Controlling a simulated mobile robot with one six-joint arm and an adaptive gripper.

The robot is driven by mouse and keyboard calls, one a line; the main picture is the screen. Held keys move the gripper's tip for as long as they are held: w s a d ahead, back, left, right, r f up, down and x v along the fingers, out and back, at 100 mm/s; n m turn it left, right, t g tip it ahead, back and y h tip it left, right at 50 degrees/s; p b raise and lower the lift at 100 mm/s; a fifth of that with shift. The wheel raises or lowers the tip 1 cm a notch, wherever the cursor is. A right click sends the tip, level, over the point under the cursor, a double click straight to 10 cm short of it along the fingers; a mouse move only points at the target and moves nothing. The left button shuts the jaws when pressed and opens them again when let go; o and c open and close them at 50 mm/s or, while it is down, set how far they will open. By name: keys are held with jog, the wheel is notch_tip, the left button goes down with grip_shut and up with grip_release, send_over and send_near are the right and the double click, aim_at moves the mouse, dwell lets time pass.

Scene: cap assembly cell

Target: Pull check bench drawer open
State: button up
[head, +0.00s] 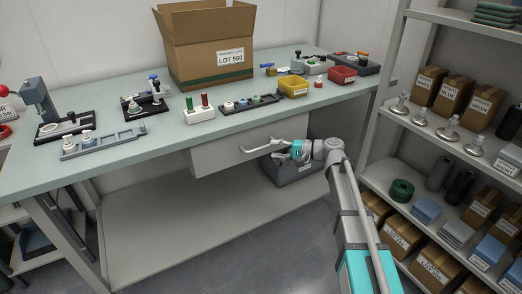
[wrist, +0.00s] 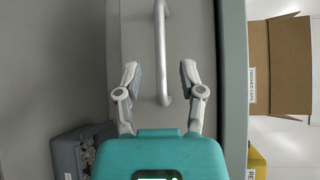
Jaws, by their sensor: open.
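The check bench drawer (head: 216,160) hangs under the right part of the bench top, and its grey front looks closed. Its pale bar handle (head: 262,147) runs along the front; in the wrist view the metal bar handle (wrist: 160,48) runs up the picture's middle. My gripper (wrist: 160,72) is open, with one finger to each side of the handle's near end and gaps between fingers and bar. In the head view my gripper (head: 284,153) is at the handle's right part, in front of the drawer. Its fingers are partly hidden there.
The bench top (head: 150,165) carries a large LOT 560 box (head: 205,50), a yellow bin (head: 293,87), a red bin (head: 342,75) and fixtures. A grey crate (head: 292,174) stands under the drawer. A loaded shelf rack (head: 440,145) is close on the right. The floor before the bench is clear.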

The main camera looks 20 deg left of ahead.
aim_at(263, 148)
jog(key=shift+s+a+f+b, duration=0.15)
jog(key=shift+a+f, duration=0.05)
jog(key=shift+a, duration=1.15)
jog(key=shift+s+a+f+b, duration=0.1)
jog(key=shift+a+f+b, duration=0.05)
jog(key=shift+a, duration=1.15)
grip_shut()
